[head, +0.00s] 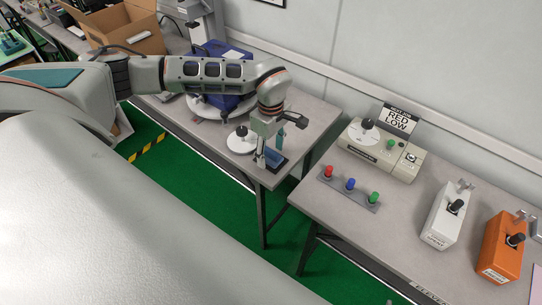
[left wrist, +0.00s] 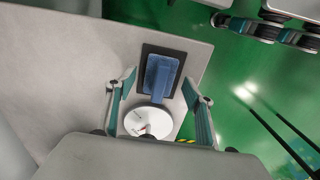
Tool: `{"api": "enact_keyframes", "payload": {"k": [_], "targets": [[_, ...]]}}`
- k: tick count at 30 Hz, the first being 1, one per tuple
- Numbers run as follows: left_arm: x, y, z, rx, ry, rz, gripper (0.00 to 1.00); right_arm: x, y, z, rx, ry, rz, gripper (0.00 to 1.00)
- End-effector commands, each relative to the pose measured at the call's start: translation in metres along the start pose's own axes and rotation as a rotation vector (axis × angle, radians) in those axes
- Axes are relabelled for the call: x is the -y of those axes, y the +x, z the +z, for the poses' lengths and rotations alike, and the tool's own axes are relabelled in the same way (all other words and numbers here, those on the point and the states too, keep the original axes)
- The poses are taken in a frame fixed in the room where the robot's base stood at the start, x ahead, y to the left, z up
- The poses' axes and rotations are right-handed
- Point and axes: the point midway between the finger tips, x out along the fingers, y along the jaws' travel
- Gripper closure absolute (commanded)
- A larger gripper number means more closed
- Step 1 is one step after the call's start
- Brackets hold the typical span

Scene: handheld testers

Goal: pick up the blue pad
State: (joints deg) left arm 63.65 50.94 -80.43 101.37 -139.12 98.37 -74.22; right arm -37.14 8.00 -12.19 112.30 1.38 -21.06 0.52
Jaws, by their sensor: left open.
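The blue pad (left wrist: 161,76) sits on a dark rectangular base on the grey table, near its corner. In the head view the pad (head: 274,156) is small and partly hidden by my gripper. My left gripper (head: 271,147) is above it, pointing down. In the left wrist view its two teal-and-grey fingers (left wrist: 158,80) are spread wide, one on each side of the pad in the picture. Nothing is between them in their grip. I cannot tell the exact height above the pad. My right gripper is not in view.
A white disc (head: 241,142) stands close beside the pad; it also shows in the left wrist view (left wrist: 136,115). A blue case (head: 214,50) and a cardboard box (head: 120,27) are farther back. The right table (head: 400,215) holds a button strip (head: 349,187) and several testers.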

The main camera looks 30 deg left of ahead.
Motion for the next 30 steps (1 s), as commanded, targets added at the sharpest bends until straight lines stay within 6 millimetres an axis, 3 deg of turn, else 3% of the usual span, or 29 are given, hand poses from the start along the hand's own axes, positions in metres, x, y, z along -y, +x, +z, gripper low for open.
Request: {"api": "enact_keyframes", "payload": {"k": [8, 12, 23, 30], "targets": [[-0.001, 0.002, 0.000, 0.000, 0.000, 0.002, 0.50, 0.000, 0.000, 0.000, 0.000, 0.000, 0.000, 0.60], [-0.001, 0.002, 0.000, 0.001, 0.000, 0.002, 0.85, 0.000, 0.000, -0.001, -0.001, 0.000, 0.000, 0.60], [-0.001, 0.001, 0.000, 0.001, 0.000, 0.002, 0.85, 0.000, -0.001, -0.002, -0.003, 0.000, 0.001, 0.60], [-0.002, -0.017, 0.000, 0.001, 0.001, 0.006, 0.85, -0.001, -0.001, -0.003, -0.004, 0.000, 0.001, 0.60]]}}
